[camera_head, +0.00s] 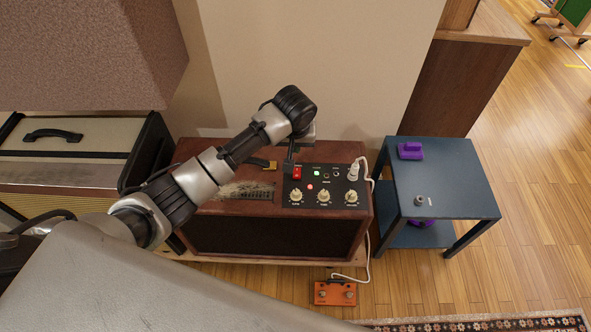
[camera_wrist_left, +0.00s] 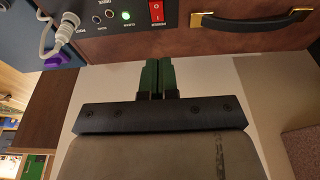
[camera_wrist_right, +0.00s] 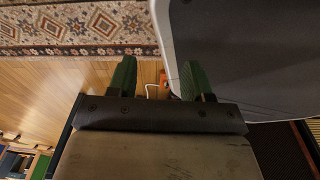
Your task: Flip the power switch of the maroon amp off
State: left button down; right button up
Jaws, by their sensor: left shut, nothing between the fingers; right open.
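The maroon amp (camera_head: 345,221) stands against the wall, with a black control panel (camera_head: 335,185) on its top. The red power switch (camera_head: 297,173) is at the panel's back left corner; it also shows in the left wrist view (camera_wrist_left: 157,11). A green light (camera_head: 317,173) and a red light (camera_head: 310,186) glow on the panel. My left gripper (camera_head: 290,163) is shut and empty, right by the back of the switch. In the left wrist view its fingertips (camera_wrist_left: 157,63) point toward the switch with a small gap in the picture. My right gripper (camera_wrist_right: 157,75) is open and empty, away from the amp.
A black handle (camera_wrist_left: 250,20) with brass ends is on the amp top beside the switch. A white cable plug (camera_head: 353,171) stands in the panel; its cable runs to an orange pedal (camera_head: 335,293) on the floor. A dark blue table (camera_head: 450,180) stands at right.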

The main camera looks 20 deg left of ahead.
pick_arm(q)
jog(key=b, duration=0.2)
send_over(295, 175)
jog(key=s+x, duration=0.1)
jog(key=x, duration=0.5)
jog(key=f, duration=0.2)
jog(key=f+b, duration=0.1)
jog(key=f, duration=0.3)
jog(key=shift+s+d+f, duration=0.15)
jog(key=shift+s+d, duration=0.1)
jog(key=shift+s+f+b, duration=0.1)
jog(key=shift+f+b, duration=0.3)
jog(key=shift+f, duration=0.4)
pick_arm(e)
jog(key=w+a+r, duration=0.2)
jog(key=w+r, duration=0.4)
jog(key=w, duration=0.4)
jog(key=shift+w+r+t, duration=0.15)
jog(key=shift+w+t, duration=0.2)
jog(key=shift+t, duration=0.05)
pick_arm(q)
jog(key=shift+s+d+f+p, duration=0.15)
jog(key=shift+f+p, duration=0.2)
jog(key=shift+p, duration=0.2)
pick_arm(e)
jog(key=shift+s+d+f, duration=0.15)
jog(key=shift+s+f, duration=0.9)
